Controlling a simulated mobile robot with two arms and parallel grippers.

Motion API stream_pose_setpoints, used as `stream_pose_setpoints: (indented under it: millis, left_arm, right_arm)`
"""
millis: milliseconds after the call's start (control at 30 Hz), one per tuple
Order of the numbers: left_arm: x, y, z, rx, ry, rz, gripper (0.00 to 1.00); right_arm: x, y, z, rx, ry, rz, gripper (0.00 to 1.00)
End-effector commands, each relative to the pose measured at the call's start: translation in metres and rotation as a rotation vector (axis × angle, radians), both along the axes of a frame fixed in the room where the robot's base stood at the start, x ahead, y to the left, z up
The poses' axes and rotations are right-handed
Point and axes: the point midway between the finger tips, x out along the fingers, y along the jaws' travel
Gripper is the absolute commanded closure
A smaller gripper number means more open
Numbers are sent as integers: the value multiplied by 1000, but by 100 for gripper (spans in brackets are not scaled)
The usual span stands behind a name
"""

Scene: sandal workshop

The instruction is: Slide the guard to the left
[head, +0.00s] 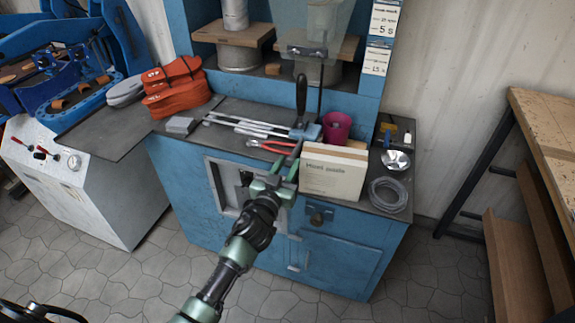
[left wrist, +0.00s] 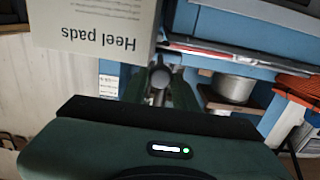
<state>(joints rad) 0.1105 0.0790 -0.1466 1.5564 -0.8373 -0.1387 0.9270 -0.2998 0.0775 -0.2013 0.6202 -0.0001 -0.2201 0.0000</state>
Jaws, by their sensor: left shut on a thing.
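A clear, tapered panel (head: 312,28) hangs at the top of the blue machine in the head view. It looks like the guard, and a dark bar crosses its lower part. My left gripper (head: 288,166) is well below it in the picture, at the bench's front edge, left of the heel pads box (head: 333,172). The gripper is shut on a small grey round piece (left wrist: 160,76), seen between its fingers in the left wrist view. I cannot tell whether that piece belongs to the guard. My right gripper is not in view.
A black-handled tool (head: 301,95), a magenta cup (head: 337,126), red pliers (head: 270,144) and metal rods (head: 245,126) crowd the bench near my left gripper. A coil of tubing (head: 388,194) lies at the right.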

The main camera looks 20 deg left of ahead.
Motion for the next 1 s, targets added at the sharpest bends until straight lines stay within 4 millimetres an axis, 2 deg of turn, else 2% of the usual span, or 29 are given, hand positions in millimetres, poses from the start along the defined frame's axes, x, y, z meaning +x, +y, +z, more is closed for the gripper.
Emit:
stream_pose_setpoints:
  millis: [267,467,667,1000]
  left_arm:
    - [0,1,-1,0,2,0,100]
    - [0,19,0,3,3,4,100]
    - [2,68,1,8,4,7,100]
    - [6,187,0,9,3,8,100]
  right_arm:
    - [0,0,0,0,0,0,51]
    - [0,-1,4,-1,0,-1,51]
    - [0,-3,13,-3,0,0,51]
    - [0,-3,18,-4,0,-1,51]
